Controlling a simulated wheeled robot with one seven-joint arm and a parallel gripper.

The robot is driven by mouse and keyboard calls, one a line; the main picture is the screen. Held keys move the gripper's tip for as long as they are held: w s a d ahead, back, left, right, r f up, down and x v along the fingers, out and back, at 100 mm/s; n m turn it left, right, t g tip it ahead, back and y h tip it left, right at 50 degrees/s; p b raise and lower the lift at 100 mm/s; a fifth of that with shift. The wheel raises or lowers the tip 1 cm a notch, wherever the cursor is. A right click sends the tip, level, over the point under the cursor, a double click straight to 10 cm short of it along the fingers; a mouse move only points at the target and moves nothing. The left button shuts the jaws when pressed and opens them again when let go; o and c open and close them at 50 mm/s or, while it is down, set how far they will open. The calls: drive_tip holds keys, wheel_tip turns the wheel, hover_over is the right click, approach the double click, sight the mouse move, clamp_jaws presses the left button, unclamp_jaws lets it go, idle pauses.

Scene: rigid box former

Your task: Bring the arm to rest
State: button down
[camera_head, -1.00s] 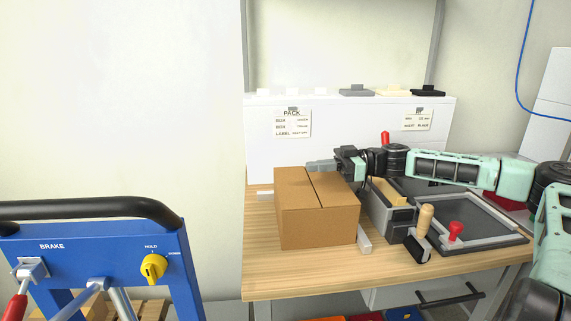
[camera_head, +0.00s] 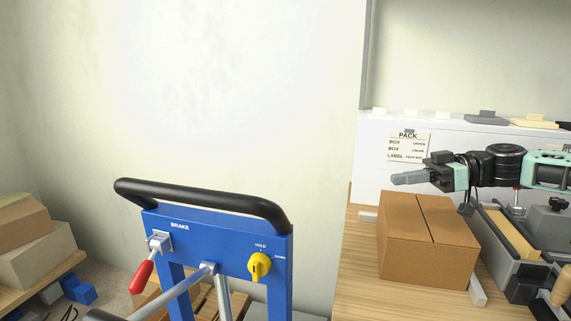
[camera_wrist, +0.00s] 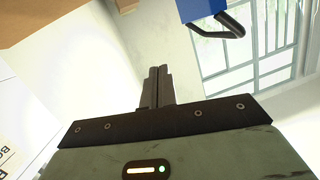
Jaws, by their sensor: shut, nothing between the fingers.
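My gripper (camera_head: 408,178) is at the right in the head view, above and behind the closed brown cardboard box (camera_head: 425,245). It points to the left, and its fingers are together with nothing between them. In the wrist view my gripper (camera_wrist: 158,75) also shows its two fingers side by side and empty. The box stands on the wooden workbench (camera_head: 365,270), with a narrow seam along its top. I cannot tell how far the fingers are from the box. Most of my arm is cut off at the right edge.
A blue cart panel (camera_head: 225,240) with a black handle, a yellow knob (camera_head: 259,266) and a red lever (camera_head: 141,278) stands front centre. A grey fixture (camera_head: 505,255) and a wooden-handled tool (camera_head: 563,290) are right of the box. Cartons (camera_head: 38,255) lie at far left.

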drive_tip(key=s+a+f+m+g+h+p, duration=0.1)
drive_tip(key=s+a+f+g+h, duration=0.3)
drive_tip(key=s+a, duration=0.45)
drive_tip(key=s+a+f+g+h+p, duration=0.1)
drive_tip(key=s+a+f+g+h, duration=0.25)
drive_tip(key=s+a+f, duration=0.45)
drive_tip(key=s+d+r+m+t+h+p, duration=0.1)
drive_tip(key=s+r+m+t+h, duration=0.1)
drive_tip(key=s, duration=0.6)
drive_tip(key=s+d+r+m+t+h+p, duration=0.1)
drive_tip(key=s+d+r+m+t+h, duration=0.1)
drive_tip(key=s, duration=0.5)
wheel_tip(320, 180, up, 2)
drive_tip(key=m+t+h, duration=0.1)
drive_tip(key=m+h, duration=0.1)
drive_tip(key=h, duration=0.1)
drive_tip(key=shift+s+r+p, duration=0.25)
drive_tip(key=shift+s+p, duration=0.05)
drive_tip(key=shift+s, duration=0.1)
